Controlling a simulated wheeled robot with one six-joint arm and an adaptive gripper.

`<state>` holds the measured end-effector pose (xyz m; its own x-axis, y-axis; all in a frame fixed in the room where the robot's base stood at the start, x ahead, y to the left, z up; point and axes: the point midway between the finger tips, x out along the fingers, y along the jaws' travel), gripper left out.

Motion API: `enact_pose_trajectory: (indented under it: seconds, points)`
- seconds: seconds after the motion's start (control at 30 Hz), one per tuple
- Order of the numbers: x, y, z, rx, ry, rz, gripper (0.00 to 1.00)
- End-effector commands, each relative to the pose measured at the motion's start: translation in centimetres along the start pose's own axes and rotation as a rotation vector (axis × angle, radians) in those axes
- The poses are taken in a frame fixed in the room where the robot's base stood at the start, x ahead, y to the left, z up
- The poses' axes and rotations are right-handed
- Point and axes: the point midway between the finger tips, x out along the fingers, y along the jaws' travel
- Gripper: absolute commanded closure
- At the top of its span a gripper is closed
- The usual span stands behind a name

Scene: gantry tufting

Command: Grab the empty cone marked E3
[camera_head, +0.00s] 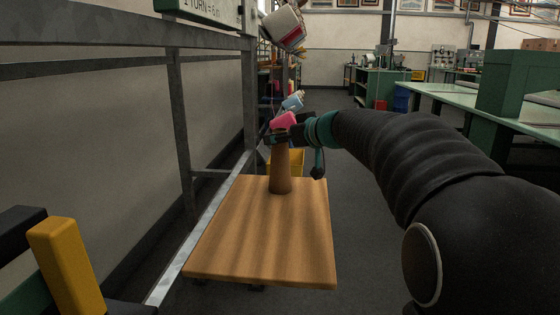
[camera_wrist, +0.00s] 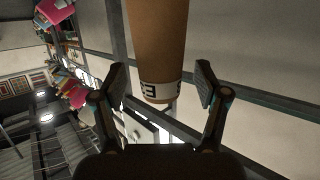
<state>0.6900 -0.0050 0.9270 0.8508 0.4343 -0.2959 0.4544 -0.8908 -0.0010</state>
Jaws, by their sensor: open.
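A brown cone (camera_head: 281,172) stands upright on a wooden board (camera_head: 262,245), wide end down. In the wrist view the bare brown cone (camera_wrist: 158,40) carries a white band (camera_wrist: 162,91) with dark letters near its narrow end. An E shows; the rest of the mark curves out of sight. My gripper (camera_head: 280,138) is at the cone's upper end in the head view. In the wrist view my gripper (camera_wrist: 160,84) has its fingers spread, one on each side of the cone, with a visible gap on both sides.
A grey metal frame (camera_head: 180,110) runs along the left, holding a white and red cone (camera_head: 283,27) and a pink one (camera_head: 285,120). A yellow bin (camera_head: 287,162) is behind the board. Green benches (camera_head: 450,97) stand at right. Floor right of the board is clear.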

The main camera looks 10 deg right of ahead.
Motion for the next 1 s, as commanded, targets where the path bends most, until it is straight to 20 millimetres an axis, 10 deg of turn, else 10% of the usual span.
enact_pose_trajectory:
  seconds: [0.33, 0.6, 1.0]
  points:
    - [0.89, -0.01, 0.02, -0.001, 0.000, 0.001, 0.27]
    - [0.87, 0.00, 0.03, -0.001, 0.000, 0.001, 0.87]
    - [0.74, 0.00, -0.43, -0.002, 0.002, 0.001, 0.87]
